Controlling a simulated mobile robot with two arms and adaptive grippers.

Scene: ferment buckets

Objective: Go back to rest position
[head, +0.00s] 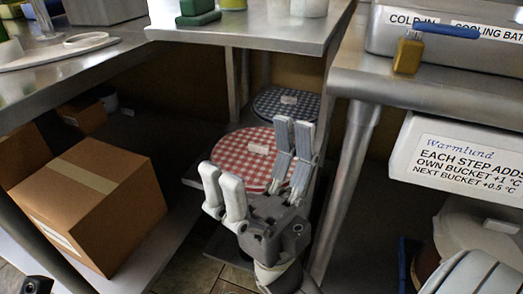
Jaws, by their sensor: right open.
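My right gripper (256,158) reaches up from the bottom middle of the head view. Its two finger pairs are spread wide apart with nothing between them. It is in front of a round red-and-white checked cover (242,150) with a small pale label, and hides part of it. Whether the fingers touch the cover cannot be told. A blue-and-white checked round cover (287,103) is farther back, just above the right-hand fingers. My left gripper does not show.
A steel table (235,31) overhangs the covers, with a green block (198,18) on it. A table leg (343,180) stands close right of my gripper. A cardboard box (88,200) is at left.

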